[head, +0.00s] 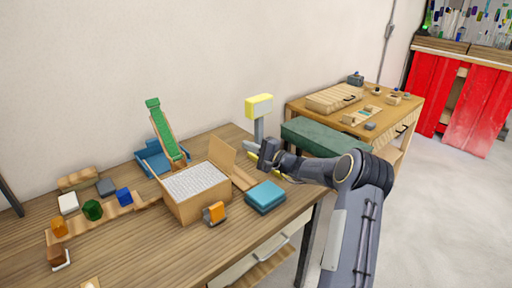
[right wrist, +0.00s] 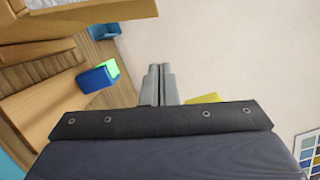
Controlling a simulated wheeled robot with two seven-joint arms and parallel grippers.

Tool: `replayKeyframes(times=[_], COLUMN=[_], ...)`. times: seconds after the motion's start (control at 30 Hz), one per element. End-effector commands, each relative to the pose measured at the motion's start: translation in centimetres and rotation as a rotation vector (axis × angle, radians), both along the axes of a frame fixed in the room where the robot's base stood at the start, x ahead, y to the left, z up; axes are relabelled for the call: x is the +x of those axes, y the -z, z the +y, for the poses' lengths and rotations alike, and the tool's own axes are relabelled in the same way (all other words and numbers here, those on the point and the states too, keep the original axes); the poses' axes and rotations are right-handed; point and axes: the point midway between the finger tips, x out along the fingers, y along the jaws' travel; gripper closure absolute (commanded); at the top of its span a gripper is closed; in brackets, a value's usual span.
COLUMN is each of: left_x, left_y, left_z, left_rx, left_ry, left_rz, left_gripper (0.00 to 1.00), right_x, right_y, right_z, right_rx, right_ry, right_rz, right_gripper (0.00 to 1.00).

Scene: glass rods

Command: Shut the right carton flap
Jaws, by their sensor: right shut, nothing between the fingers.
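The open cardboard carton (head: 183,207) stands on the wooden table, filled with a white, grid-like content (head: 195,181). One carton flap (head: 222,156) stands up, tilted, at its back right edge. In the right wrist view a cardboard flap (right wrist: 85,12) reaches in from the upper left. My right gripper (head: 264,151) is to the right of the raised flap, apart from it. Its two fingers (right wrist: 158,84) are together with nothing between them. My left gripper is not in view.
A yellow-topped post (head: 259,106) stands close behind my right gripper. A blue box (head: 265,196) and an orange item (head: 214,213) are near the carton. A blue holder (head: 152,158) with a green-topped ramp is behind it. A green case (head: 320,137) lies at the right.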

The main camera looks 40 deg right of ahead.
Motion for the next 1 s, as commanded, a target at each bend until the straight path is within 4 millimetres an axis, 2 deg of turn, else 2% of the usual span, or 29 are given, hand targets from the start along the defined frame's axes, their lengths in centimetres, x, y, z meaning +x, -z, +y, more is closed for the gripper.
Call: replayKeyframes(times=[0.1,0.2,0.4,0.5,1.0], left_x=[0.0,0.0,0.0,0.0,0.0], left_y=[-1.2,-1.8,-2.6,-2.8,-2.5], left_z=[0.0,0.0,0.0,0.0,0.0], left_rx=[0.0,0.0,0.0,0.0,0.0], left_ry=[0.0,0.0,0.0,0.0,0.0], left_rz=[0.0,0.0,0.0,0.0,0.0], left_gripper=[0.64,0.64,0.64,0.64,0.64], right_x=[2.3,3.5,3.1,3.1,3.0], right_y=[-0.4,-0.7,-1.2,-1.2,-1.1], right_z=[0.8,1.6,4.1,4.7,5.0], right_rx=[0.001,0.003,0.002,0.002,-0.006], right_ry=[-0.002,-0.003,-0.001,-0.001,-0.001], right_rz=[0.0,0.001,0.001,0.001,0.0], right_gripper=[1.0,1.0,1.0,1.0,1.0])
